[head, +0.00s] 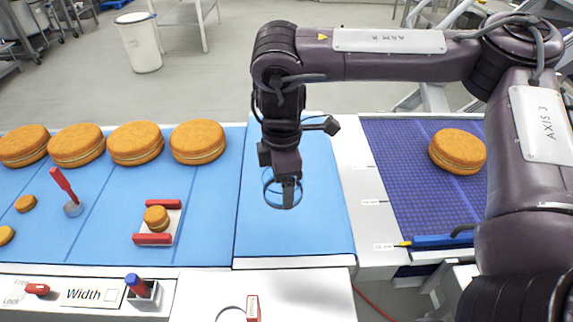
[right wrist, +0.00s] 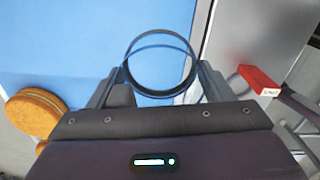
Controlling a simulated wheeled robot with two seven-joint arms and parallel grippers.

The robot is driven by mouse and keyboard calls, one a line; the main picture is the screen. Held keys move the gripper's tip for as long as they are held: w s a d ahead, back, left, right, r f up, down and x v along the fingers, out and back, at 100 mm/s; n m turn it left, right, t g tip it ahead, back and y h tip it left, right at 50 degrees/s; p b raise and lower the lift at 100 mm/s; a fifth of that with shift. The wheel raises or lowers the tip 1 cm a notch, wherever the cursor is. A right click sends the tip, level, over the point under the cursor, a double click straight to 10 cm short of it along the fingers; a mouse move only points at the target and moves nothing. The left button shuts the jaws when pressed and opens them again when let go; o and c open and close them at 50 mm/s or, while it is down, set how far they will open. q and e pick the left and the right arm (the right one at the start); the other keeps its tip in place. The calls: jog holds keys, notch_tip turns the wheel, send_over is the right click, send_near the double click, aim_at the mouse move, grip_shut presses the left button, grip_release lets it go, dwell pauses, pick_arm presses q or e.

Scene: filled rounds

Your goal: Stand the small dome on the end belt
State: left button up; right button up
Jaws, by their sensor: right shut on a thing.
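My right gripper (head: 285,186) points down over the short light-blue belt section (head: 295,238), near its middle. It is shut on a see-through round thing with a dark rim, which I take for the small dome (head: 271,197). In the right wrist view the dome (right wrist: 161,37) sits between the two fingers (right wrist: 161,88), with blue surface showing through it. I cannot tell whether its rim touches the belt. A darker blue gridded belt (head: 400,180) lies to the right, past a pale strip. Which one is the end belt is not marked. My left gripper is not in view.
Large filled rounds (head: 198,142) line the left belt's far side. A small round (head: 157,218) sits on a tray with red bars. A large round (head: 457,151) lies on the gridded belt. A red handle (head: 253,308) is at the front edge. The short section is otherwise clear.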

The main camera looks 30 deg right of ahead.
jog(key=n, duration=0.1)
jog(key=d+r+n, duration=0.1)
jog(key=n, duration=0.1)
jog(key=w+n+p, duration=0.1)
jog(key=n, duration=0.1)
jog(key=shift+d+r, duration=0.15)
jog(key=shift+r, duration=0.15)
notch_tip(320, 180, up, 3)
jog(key=w+d+n+p, duration=0.2)
jog(key=n, duration=0.7)
jog(key=n+b, duration=0.2)
jog(key=n, duration=0.5)
send_over(290, 215)
notch_tip(290, 215, down, 16)
jog(key=shift+r, duration=0.1)
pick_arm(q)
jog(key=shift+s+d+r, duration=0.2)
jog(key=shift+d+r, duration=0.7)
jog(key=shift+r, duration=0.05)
pick_arm(e)
jog(key=shift+f, duration=1.55)
jog(key=shift+f, duration=0.1)
jog(key=o, duration=0.5)
jog(key=shift+f, duration=0.1)
jog(key=o, duration=0.5)
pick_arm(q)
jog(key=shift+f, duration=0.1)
